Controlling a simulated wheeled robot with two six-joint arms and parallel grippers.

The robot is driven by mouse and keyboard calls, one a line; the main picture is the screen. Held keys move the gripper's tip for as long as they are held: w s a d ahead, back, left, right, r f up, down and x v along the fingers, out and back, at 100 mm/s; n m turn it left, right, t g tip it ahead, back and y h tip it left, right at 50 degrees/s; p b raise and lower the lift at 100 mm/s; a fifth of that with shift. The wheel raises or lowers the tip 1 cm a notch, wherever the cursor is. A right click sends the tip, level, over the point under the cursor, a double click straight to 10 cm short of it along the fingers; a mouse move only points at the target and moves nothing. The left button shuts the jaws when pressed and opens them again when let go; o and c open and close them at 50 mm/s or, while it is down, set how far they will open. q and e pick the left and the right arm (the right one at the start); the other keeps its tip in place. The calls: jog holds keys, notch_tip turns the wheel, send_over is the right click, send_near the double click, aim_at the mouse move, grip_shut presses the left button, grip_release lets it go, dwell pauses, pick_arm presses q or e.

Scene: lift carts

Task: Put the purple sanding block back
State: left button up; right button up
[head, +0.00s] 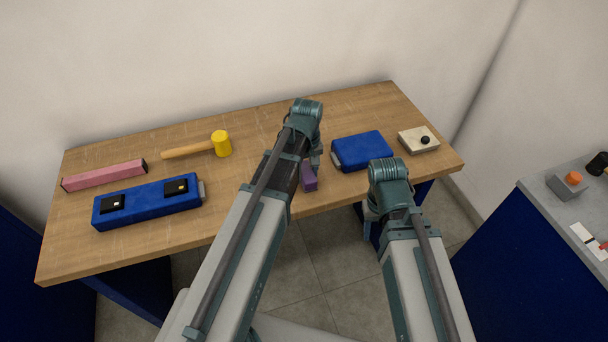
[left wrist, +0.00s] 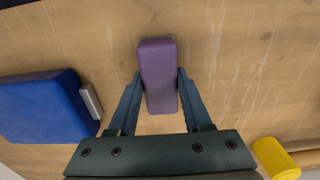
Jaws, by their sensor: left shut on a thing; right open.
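The purple sanding block (head: 309,178) is at the wooden table's front part, right of the middle. My left gripper (head: 315,163) is shut on it, partly hidden by my arm in the head view. In the left wrist view the block (left wrist: 158,70) lies lengthwise between the two fingers of the left gripper (left wrist: 160,93), one on each long side. I cannot tell whether it touches the tabletop. My right gripper (head: 371,214) is open, low in front of the table's front edge, and mostly hidden by its own wrist.
On the table (head: 270,130), a blue box (head: 361,150) and a pale block with a black knob (head: 418,139) stand right. A yellow mallet (head: 221,144), a pink bar (head: 104,175) and a long blue case (head: 148,205) lie left. A grey-topped cabinet (head: 545,195) stands at the right.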

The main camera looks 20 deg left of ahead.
aim_at(306, 171)
pick_arm(q)
jog(key=o, duration=1.2)
notch_tip(306, 171, up, 12)
jog(key=p, duration=1.2)
jog(key=s+d+m, duration=0.3)
jog(key=s, duration=0.1)
jog(key=s+d+m, duration=0.4)
jog(key=s, duration=0.1)
jog(key=s+d+m+y, duration=0.1)
jog(key=s+d+m, duration=0.2)
jog(key=s, duration=0.2)
jog(key=shift+s+d+r+m, duration=0.15)
jog(key=shift+d+r+m, duration=0.05)
jog(key=shift+d+m, duration=0.1)
